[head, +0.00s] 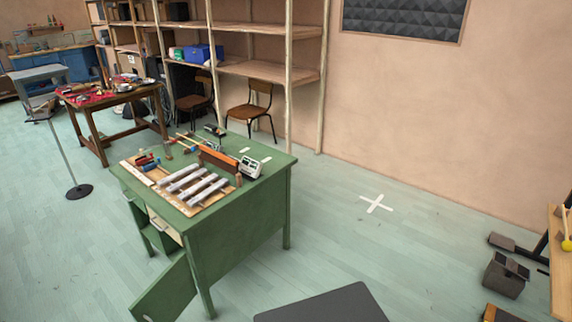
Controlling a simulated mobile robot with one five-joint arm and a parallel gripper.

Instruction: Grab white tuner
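A small white box-like device with a dark display, which looks like the white tuner (250,166), sits on the green desk (265,178) near its right side. It is beside an orange-brown block (219,160). A wooden frame with several grey metal bars (190,187) lies to its left on the same desk. My gripper is not in view.
The desk's front door (165,292) hangs open over the floor. A microphone-type stand (79,191) is at left, a brown table (112,95) behind. Chairs and shelves line the back. Floor right of the desk, around a white cross (376,203), is clear.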

